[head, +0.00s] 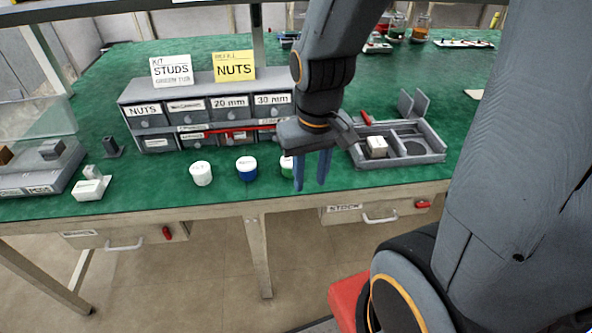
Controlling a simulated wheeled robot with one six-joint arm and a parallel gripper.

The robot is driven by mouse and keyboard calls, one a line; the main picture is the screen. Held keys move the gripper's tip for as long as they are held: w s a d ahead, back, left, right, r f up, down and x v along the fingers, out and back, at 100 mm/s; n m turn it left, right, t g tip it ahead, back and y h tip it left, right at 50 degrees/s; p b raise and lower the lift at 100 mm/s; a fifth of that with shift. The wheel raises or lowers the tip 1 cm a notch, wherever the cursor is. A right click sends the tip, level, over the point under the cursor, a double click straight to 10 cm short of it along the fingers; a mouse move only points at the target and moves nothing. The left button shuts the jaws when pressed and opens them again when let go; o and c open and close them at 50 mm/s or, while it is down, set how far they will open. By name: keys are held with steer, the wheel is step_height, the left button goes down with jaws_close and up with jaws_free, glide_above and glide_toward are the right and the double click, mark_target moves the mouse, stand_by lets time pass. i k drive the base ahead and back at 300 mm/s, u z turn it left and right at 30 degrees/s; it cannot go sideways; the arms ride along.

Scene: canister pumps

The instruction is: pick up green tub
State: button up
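The green tub (287,164) is a small white-topped cup with a green band, standing near the front edge of the green bench in the head view. My gripper's left finger hides its right part. My gripper (310,184) points down with its two blue fingers apart and nothing seen between them. It appears just in front of and to the right of the tub; whether it touches the tub cannot be told.
A blue-banded tub (247,169) and a white tub (201,173) stand to the left. Behind is a grey drawer cabinet (162,132) with signs. A grey tray (426,159) with compartments lies to the right. The bench's front edge (220,205) is close.

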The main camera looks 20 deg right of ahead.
mark_target(286, 164)
steer(key=u, duration=0.05)
steer(key=k, duration=1.2)
steer(key=z, duration=0.75)
steer(key=i, duration=1.8)
steer(key=u, duration=0.45)
